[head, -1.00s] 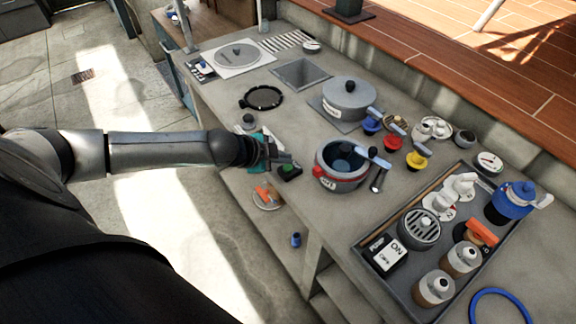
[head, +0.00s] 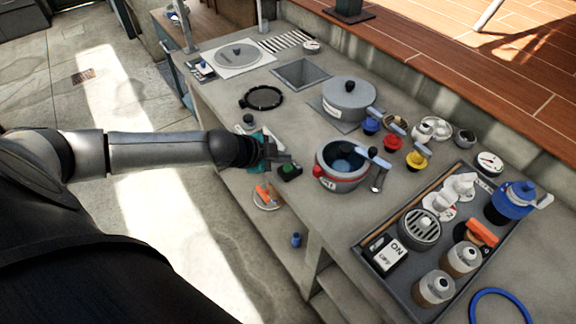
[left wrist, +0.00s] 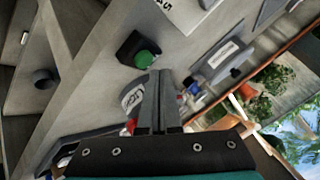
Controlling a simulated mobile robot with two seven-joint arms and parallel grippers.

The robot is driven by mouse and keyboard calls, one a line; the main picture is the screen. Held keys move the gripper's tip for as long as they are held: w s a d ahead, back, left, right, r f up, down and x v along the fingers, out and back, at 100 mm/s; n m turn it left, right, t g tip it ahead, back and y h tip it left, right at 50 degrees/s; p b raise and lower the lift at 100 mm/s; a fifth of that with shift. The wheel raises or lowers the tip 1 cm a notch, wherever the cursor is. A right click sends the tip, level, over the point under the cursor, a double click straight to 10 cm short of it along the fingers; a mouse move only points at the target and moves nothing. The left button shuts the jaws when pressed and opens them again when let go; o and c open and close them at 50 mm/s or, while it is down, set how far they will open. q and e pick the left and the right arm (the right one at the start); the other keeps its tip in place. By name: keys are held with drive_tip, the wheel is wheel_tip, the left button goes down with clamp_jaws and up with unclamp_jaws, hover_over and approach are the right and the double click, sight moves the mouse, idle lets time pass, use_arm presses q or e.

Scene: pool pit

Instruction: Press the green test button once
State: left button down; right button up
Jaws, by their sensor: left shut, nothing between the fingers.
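The green test button (head: 288,168) sits on a small black box (head: 291,175) near the front edge of the counter. In the left wrist view the green button (left wrist: 144,59) shows on its black box (left wrist: 131,45), up and left of my fingertips. My left gripper (head: 286,157) is shut and empty, close beside the button box in the head view. In the left wrist view its two fingers (left wrist: 160,78) lie together, apart from the button in the picture. I cannot tell the exact gap. My right gripper is in neither view.
A grey pot with a red band (head: 341,182) stands just right of the button. A lidded pot (head: 348,100) and coloured valves (head: 391,143) stand behind. A tray (head: 365,262) of fittings fills the right. A black ring (head: 262,97) lies farther back on the counter.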

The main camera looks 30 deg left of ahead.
use_arm(q)
drive_tip(key=shift+f, duration=0.15)
drive_tip(key=shift+f, duration=0.3)
drive_tip(key=shift+f, duration=0.45)
idle(0.8)
drive_tip(key=shift+r, duration=0.1)
drive_tip(key=shift+r+p, duration=0.8)
drive_tip(key=shift+p, duration=0.05)
wheel_tip(320, 180, up, 5)
drive_tip(key=p, duration=0.5)
